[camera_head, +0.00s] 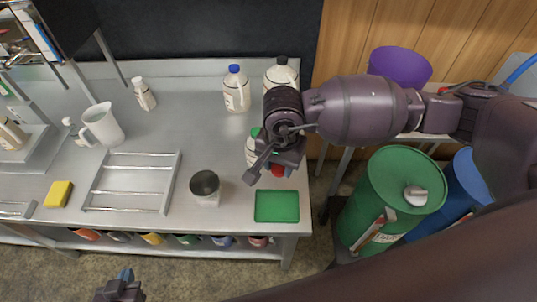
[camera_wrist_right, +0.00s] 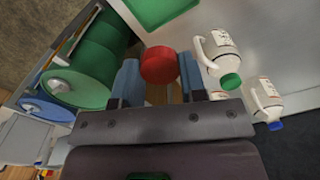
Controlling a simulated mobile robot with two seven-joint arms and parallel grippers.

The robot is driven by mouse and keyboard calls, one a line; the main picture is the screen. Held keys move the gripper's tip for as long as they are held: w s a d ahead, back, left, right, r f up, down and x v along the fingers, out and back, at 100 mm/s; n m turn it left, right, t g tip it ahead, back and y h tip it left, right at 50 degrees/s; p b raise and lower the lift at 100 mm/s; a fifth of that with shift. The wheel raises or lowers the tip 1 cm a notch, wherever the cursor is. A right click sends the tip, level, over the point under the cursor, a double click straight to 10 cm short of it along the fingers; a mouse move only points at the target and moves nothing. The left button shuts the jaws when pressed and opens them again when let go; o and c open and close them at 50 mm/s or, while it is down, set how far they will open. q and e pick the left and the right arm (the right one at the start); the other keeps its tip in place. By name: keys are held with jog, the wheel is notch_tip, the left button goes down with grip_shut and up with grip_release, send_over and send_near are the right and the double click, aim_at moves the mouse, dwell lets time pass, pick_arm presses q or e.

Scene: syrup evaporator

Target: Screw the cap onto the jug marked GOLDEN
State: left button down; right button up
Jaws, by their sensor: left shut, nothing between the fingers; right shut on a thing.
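A red cap (camera_head: 278,170) is held between the fingers of my right gripper (camera_head: 271,173); it also shows in the right wrist view (camera_wrist_right: 160,65). The cap is above the bench, behind the green mat. A white jug with a green cap (camera_head: 251,150) stands just left of the gripper, partly hidden by it; it is clearer in the right wrist view (camera_wrist_right: 218,50). A blue-capped jug (camera_head: 237,93) and a black-capped jug (camera_head: 281,76) stand further back. The label words are too small to read, so I cannot tell which is GOLDEN. My left gripper (camera_head: 121,287) is shut and empty, in front of the bench.
A green mat (camera_head: 277,206) lies at the bench's front right corner. Green and blue drums (camera_head: 392,190) are right of the bench.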

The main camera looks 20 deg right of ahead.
jog(key=w+d+f+n, duration=0.1)
jog(key=d+f+n, duration=0.6)
jog(key=d+f, duration=0.1)
jog(key=shift+d+n, duration=0.15)
jog(key=shift+n, duration=0.15)
jog(key=shift+w, duration=0.1)
